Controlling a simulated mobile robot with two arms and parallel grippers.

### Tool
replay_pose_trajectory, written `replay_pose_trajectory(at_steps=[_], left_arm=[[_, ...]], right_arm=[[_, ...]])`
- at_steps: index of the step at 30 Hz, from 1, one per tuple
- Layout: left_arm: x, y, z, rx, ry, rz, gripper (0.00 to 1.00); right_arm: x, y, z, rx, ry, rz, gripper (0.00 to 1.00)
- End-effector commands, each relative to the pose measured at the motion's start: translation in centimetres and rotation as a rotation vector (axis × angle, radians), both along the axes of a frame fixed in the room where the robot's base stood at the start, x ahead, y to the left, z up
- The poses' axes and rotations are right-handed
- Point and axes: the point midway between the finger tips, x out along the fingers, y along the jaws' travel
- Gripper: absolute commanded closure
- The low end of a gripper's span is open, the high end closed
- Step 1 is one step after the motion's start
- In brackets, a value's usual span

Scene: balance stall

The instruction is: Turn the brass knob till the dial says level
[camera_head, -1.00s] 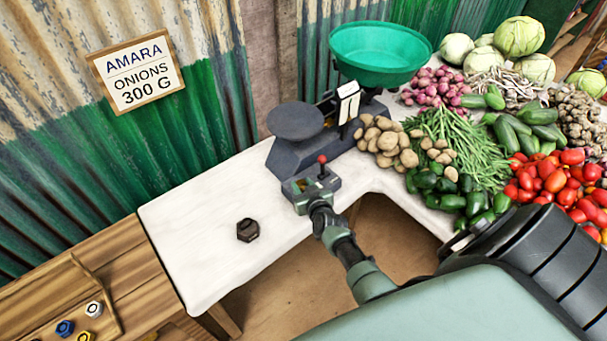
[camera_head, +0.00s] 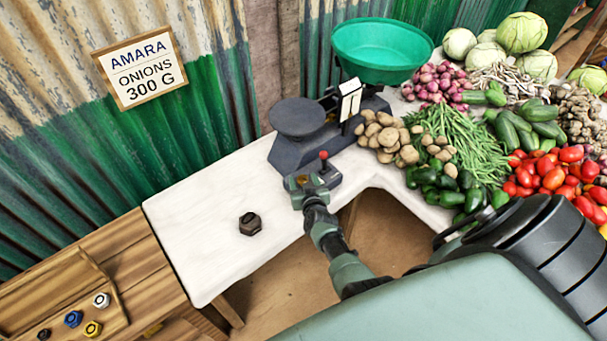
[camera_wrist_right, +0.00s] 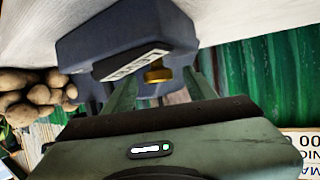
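The dark grey balance scale (camera_head: 295,153) stands on the white tabletop, with a flat dark plate on the left and a green pan on the right. Its white dial (camera_head: 350,101) is too small to read. My right gripper (camera_head: 306,181) is at the scale's front end, near a red-tipped lever (camera_head: 323,156). In the right wrist view the brass knob (camera_wrist_right: 158,75) sticks out below a white label on the scale's body (camera_wrist_right: 125,35). My open right gripper (camera_wrist_right: 165,84) has its fingers on either side of the knob; contact is not clear. My left gripper is out of view.
A dark hexagonal weight (camera_head: 250,223) lies on the white tabletop (camera_head: 190,240). Potatoes (camera_head: 385,135) and other vegetables crowd the right. A wooden tray (camera_head: 50,290) with several small weights is at lower left. A sign (camera_head: 140,68) reads "AMARA ONIONS 300 G".

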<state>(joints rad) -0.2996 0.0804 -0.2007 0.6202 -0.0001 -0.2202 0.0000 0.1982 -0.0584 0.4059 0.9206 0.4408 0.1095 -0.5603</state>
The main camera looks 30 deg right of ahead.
Motion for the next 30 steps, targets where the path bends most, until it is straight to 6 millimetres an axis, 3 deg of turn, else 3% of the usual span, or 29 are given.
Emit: replay_pose_trajectory(at_steps=[8,21,30], left_arm=[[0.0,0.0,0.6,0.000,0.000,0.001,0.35],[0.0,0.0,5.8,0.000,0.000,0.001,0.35],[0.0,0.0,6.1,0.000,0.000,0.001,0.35]], right_arm=[[-0.4,0.1,0.4,-0.001,0.000,-0.001,0.44],[-5.8,2.4,3.0,-0.001,0.002,0.002,0.44],[-6.7,2.8,3.0,0.000,0.000,0.000,0.44]])
